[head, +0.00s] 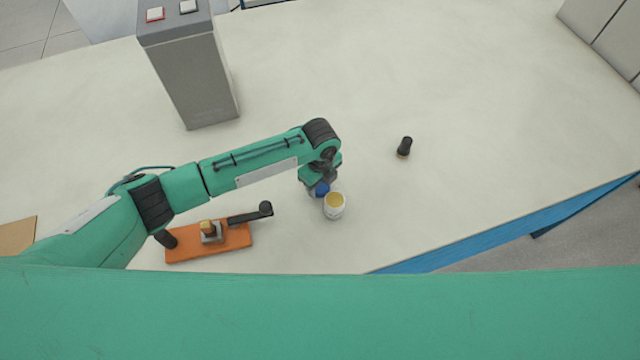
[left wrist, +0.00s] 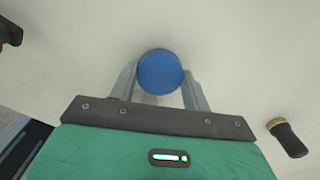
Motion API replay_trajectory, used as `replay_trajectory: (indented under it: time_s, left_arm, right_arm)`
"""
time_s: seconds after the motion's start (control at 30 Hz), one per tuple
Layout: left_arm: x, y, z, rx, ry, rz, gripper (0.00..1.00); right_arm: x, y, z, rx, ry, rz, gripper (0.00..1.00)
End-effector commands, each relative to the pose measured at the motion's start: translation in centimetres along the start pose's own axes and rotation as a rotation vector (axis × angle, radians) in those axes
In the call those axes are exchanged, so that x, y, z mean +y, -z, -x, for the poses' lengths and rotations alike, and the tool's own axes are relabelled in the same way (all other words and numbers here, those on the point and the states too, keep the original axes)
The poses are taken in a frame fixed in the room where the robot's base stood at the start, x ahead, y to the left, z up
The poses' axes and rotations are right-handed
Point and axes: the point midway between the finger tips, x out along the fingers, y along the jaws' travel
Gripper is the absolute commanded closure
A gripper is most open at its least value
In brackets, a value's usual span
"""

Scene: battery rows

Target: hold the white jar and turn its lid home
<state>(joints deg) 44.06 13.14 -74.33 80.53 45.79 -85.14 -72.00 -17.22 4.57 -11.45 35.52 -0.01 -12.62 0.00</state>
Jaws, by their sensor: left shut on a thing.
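The white jar (head: 334,212) stands upright on the table, with its round yellowish top facing up in the head view. My left gripper (head: 322,186) is beside it, just up and left of the jar in the picture. It is shut on a round blue lid (head: 321,190). In the left wrist view the lid (left wrist: 160,72) sits between the two fingertips of that gripper (left wrist: 160,78), seen face-on. I cannot tell whether the lid touches the jar. Pale material shows just below the lid there, but I cannot tell what it is. My right gripper is not in view.
An orange base with a black lever (head: 180,252) lies left of the jar. A small black knob-like piece (head: 404,146) stands to the right. A grey box (head: 190,75) with buttons stands at the back left. The table's blue edge (head: 500,228) runs along the lower right.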

Motion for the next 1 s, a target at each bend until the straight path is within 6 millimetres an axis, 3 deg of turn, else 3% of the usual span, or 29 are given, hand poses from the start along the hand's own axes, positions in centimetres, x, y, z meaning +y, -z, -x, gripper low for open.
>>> replay_trajectory:
  time_s: [0.17,0.6,0.8,1.0]
  left_arm:
    - [-0.1,-0.1,2.9,-0.002,0.006,-0.003,0.73]
    - [-0.1,0.0,15.1,-0.002,0.005,-0.003,0.73]
    - [0.0,0.0,18.2,-0.001,0.003,-0.002,0.73]
    - [0.0,0.0,19.1,-0.001,0.000,0.000,0.73]
  right_arm:
    - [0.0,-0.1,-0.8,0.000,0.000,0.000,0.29]
    - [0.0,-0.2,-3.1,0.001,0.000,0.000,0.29]
    - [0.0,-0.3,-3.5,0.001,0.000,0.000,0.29]
    - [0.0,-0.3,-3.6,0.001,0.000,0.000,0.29]
